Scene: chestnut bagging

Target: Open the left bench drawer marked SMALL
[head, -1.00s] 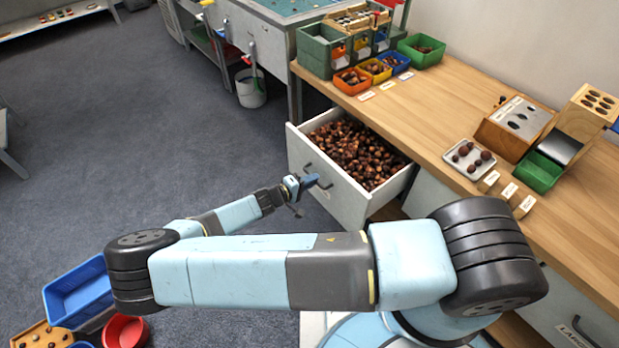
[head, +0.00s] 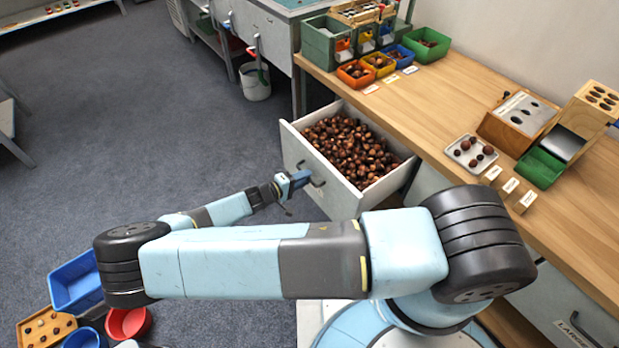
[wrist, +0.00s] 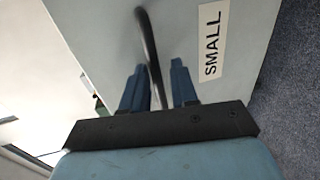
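The SMALL drawer (head: 325,190) stands well out from the bench in the head view, full of brown chestnuts (head: 345,150). In the wrist view its pale front (wrist: 105,40) carries a white SMALL label (wrist: 212,42) and a dark bar handle (wrist: 147,35). My gripper (head: 302,181) is at the drawer front. In the wrist view, my gripper's two blue fingers (wrist: 158,85) stand apart with the handle passing between them. The handle runs nearer the left finger, and a gap shows beside the right one. I cannot tell whether a finger touches it.
The wooden benchtop (head: 440,110) holds coloured bins, a small tray (head: 470,153) and wooden blocks. A LARGE drawer (head: 580,310) is at lower right. A blue bin (head: 75,283) and a red bowl (head: 128,322) are at lower left. The grey floor (head: 130,130) before the drawer is clear.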

